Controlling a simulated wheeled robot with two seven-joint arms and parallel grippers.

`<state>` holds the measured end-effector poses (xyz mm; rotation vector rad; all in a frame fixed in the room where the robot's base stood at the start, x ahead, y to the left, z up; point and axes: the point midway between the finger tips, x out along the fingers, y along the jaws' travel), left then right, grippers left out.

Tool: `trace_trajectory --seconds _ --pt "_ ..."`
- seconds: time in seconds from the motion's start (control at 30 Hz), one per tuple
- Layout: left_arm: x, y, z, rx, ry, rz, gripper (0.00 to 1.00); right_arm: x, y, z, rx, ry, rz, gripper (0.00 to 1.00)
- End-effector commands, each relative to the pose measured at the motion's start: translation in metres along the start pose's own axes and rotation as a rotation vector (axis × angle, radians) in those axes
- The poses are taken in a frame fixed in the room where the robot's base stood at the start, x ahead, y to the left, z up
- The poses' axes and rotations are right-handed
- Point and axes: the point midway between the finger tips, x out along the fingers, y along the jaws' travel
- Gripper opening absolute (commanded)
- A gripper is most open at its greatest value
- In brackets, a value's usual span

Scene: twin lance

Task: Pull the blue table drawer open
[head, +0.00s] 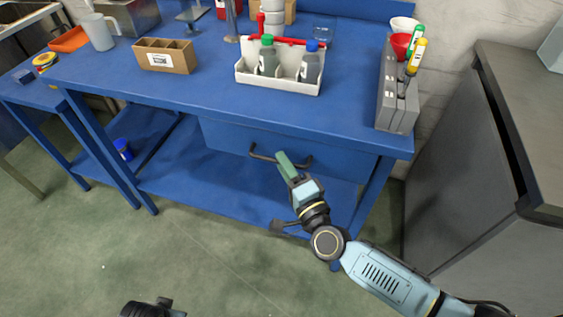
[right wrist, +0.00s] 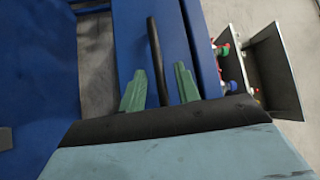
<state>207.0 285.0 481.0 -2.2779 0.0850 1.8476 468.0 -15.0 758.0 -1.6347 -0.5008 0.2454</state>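The blue table (head: 190,98) has a blue drawer (head: 228,136) under its top, which looks closed in the head view. A dark bar handle (head: 262,158) runs along the drawer front. My right gripper (head: 284,158) is at the handle, covering its middle. In the right wrist view the handle (right wrist: 154,50) stands between the two green fingers of the right gripper (right wrist: 160,88). The fingers are apart, with a gap on each side of the bar. My left gripper's fingers do not show; only a dark part, probably mine, shows at the bottom edge of the head view.
On the tabletop stand a white caddy with bottles (head: 280,84), a brown box (head: 166,56) and a grey holder (head: 398,98) near the right edge. A grey cabinet (head: 460,165) stands right of the table. The green floor (head: 200,255) in front is clear.

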Motion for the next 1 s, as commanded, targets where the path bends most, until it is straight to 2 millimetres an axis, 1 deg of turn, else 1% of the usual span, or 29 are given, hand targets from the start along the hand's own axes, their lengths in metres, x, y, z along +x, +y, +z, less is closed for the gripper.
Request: trace_trajectory --seconds 0.03,0.17,0.47,0.57,0.73,1.0 --pt "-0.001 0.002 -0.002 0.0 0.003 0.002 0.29 0.006 0.001 0.001 0.001 0.0 0.0 0.32" --pt "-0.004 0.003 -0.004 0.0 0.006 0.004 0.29 0.015 0.001 0.0 -0.001 -0.001 0.001 0.32" --pt "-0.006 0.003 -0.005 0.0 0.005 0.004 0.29 0.017 0.0 0.0 0.0 -0.001 0.001 0.32" --pt "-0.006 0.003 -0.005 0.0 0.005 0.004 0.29 0.017 0.0 0.0 0.0 -0.001 0.001 0.22" --pt "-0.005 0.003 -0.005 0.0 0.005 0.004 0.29 0.017 0.0 0.0 0.0 -0.001 0.001 0.0" --pt "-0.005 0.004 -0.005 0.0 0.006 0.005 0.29 0.017 0.001 0.0 -0.001 -0.001 0.001 0.0"
